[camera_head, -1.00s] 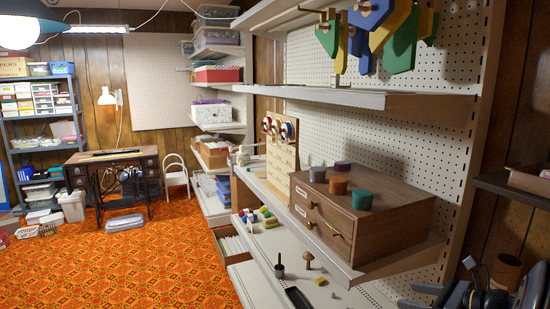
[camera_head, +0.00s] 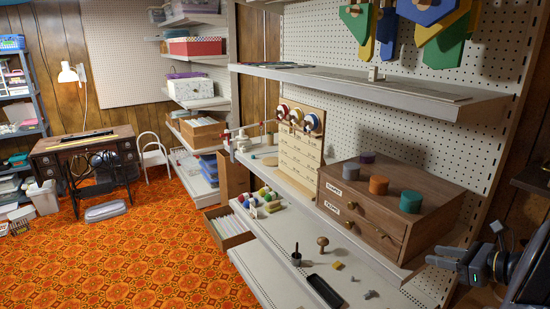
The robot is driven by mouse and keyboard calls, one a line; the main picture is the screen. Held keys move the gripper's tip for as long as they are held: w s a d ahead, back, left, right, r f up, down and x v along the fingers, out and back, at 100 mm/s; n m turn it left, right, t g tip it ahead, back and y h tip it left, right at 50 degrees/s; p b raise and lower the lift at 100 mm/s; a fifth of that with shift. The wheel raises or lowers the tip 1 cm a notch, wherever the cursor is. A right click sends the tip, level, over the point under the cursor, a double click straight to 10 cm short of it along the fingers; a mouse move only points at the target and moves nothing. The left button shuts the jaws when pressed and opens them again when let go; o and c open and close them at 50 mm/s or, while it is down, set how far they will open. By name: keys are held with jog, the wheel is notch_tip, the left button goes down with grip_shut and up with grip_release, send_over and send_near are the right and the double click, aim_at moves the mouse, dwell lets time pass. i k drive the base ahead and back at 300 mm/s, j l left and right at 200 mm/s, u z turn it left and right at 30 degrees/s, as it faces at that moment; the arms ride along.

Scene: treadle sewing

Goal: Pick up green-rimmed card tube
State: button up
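I cannot make out a green-rimmed card tube in this view. My gripper (camera_head: 458,264) is at the lower right, dark and partly cut off by the frame edge. It is in front of the shelf unit's right end, and I see nothing held in it. Its finger gap is not clear.
A wooden drawer box (camera_head: 345,217) stands on the middle shelf, with purple-grey, orange (camera_head: 378,185) and teal (camera_head: 411,201) round pieces on top. A black tray (camera_head: 325,291) and a wooden mushroom (camera_head: 322,243) are on the lower shelf. The orange patterned floor (camera_head: 130,260) is open at left.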

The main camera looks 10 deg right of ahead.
aim_at(270, 135)
jog(key=i+j, duration=0.15)
jog(key=j, duration=0.15)
jog(key=i+j+z, duration=0.15)
jog(key=i+j, duration=0.15)
jog(key=j, duration=0.25)
jog(key=i+j+z, duration=0.15)
jog(key=j, duration=0.15)
